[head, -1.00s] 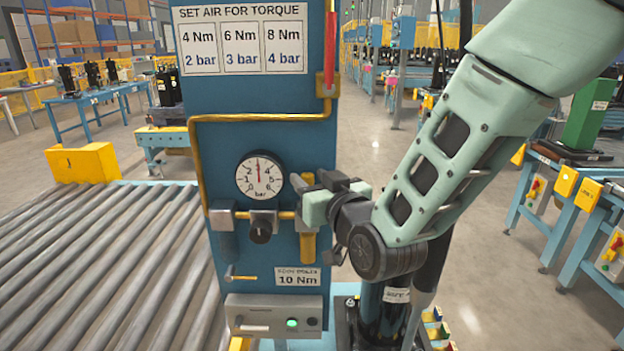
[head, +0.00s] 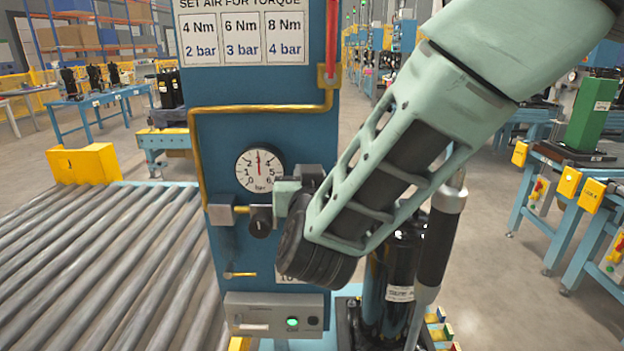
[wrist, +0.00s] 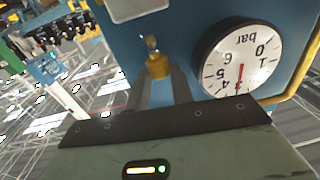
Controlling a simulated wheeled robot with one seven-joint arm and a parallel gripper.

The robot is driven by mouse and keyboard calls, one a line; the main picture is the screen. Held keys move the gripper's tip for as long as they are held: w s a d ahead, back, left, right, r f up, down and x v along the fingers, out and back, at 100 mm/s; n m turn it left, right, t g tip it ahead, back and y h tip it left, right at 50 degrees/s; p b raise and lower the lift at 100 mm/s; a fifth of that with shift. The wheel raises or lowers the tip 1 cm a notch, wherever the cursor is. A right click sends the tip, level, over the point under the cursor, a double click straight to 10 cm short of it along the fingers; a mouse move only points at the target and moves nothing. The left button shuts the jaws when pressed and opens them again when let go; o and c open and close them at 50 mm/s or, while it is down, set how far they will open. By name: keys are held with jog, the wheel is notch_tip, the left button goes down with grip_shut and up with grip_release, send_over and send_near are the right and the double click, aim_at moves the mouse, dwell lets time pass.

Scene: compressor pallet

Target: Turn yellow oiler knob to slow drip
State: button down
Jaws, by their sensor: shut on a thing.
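The yellow oiler knob (wrist: 157,66) shows in the wrist view, which is turned upside down. It sits at the tips of my gripper (wrist: 163,84), between the two grey fingers, and my gripper is shut on it. A small brass-coloured fitting shows beyond the knob against the blue panel. In the head view my gripper's body (head: 290,190) is at the blue panel (head: 255,90), right of the gauge, and my arm hides the fingertips, the knob and the oiler. No drip can be seen.
The round pressure gauge (head: 259,170), needle near 3 bar, is close beside my gripper; it also shows in the wrist view (wrist: 238,60). A black regulator knob (head: 261,222) is just lower left. A yellow pipe (head: 196,150) frames the panel. A roller conveyor (head: 100,265) lies left.

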jog(key=shift+a+m+g+h+p, duration=0.25)
jog(key=shift+m+h, duration=0.8)
jog(key=shift+h, duration=0.55)
jog(key=shift+a+m+g+h+p, duration=0.15)
jog(key=shift+a+m+g+h, duration=0.1)
jog(key=shift+m+h, duration=1.1)
jog(key=shift+h, duration=0.45)
jog(key=c, duration=1.2)
grip_release()
jog(key=shift+r, duration=0.1)
jog(key=shift+s+a, duration=0.1)
